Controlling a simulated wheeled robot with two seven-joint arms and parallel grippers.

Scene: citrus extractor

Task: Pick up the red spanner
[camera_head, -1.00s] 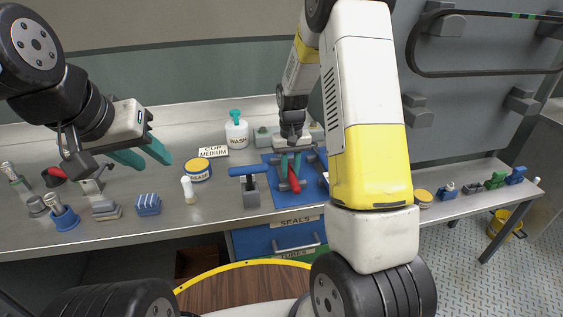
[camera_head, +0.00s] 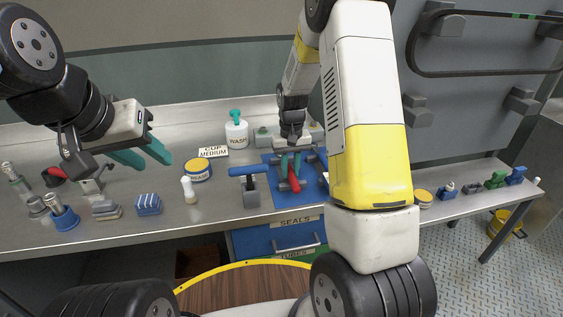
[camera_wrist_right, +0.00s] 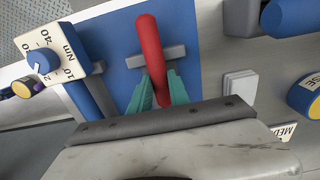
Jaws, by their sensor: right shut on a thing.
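The red spanner (camera_head: 293,178) lies on the blue mat (camera_head: 281,201) on the metal bench, over a grey rest. In the right wrist view the red spanner (camera_wrist_right: 149,48) runs down between the teal fingers of my right gripper (camera_wrist_right: 160,88). My right gripper (camera_head: 290,162) is shut on the spanner, with no clear gap under it to be seen. The spanner's lower end is hidden by the gripper body in the wrist view. My left gripper (camera_head: 142,154) is open and empty above the left part of the bench.
A blue-handled tool (camera_head: 250,186) stands left of the mat. A grease tin (camera_head: 197,170), a wash bottle (camera_head: 236,130) and a small white bottle (camera_head: 188,190) stand further left.

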